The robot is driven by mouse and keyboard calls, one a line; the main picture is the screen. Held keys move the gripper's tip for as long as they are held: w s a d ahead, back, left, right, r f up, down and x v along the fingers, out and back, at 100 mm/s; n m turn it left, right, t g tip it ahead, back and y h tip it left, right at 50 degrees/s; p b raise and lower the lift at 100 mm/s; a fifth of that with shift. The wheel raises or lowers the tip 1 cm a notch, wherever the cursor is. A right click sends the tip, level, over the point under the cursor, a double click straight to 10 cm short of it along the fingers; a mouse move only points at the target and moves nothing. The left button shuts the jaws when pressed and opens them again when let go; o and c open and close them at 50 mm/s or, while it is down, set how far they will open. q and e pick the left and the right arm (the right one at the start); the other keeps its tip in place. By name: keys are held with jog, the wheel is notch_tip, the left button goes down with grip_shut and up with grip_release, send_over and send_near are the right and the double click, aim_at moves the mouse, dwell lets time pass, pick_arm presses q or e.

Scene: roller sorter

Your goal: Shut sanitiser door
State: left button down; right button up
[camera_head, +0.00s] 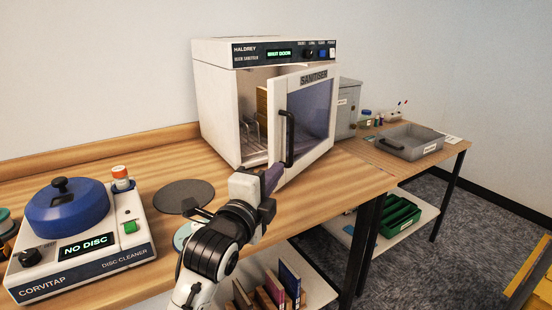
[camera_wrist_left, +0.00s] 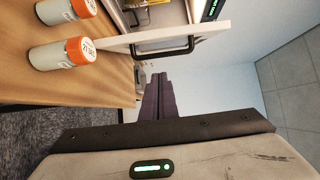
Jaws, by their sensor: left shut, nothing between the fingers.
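The white sanitiser (camera_head: 213,110) stands on the wooden bench against the wall, its display reading "SHUT DOOR". Its glazed door (camera_head: 325,145) is partly open, swung out toward the front, with part of the lit inside showing at left. A black vertical handle (camera_head: 288,138) is on the door's free edge. My left gripper (camera_head: 273,178) is shut and empty, just below and in front of the handle, seemingly apart from it. In the left wrist view, the closed fingers (camera_wrist_left: 153,98) point toward the door (camera_wrist_left: 185,34) and its handle (camera_wrist_left: 163,49).
A disc cleaner (camera_head: 95,262) with a blue lid stands at left, by a dark round disc (camera_head: 184,196). A grey tray (camera_head: 428,136) sits on the right bench. Orange-capped bottles (camera_wrist_left: 62,53) show in the left wrist view. The bench directly before the sanitiser is mostly clear.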

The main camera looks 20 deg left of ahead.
aim_at(275, 150)
pick_arm(q)
jog(key=shift+w+a+r, duration=0.1)
jog(key=shift+w+a, duration=0.5)
jog(key=shift+w, duration=1.2)
jog(key=shift+w+a+f, duration=0.1)
jog(key=shift+w+a, duration=0.5)
jog(key=shift+w, duration=1.25)
jog(key=shift+w+a+r, duration=0.1)
jog(key=shift+w+a, duration=0.5)
jog(key=shift+w, duration=1.2)
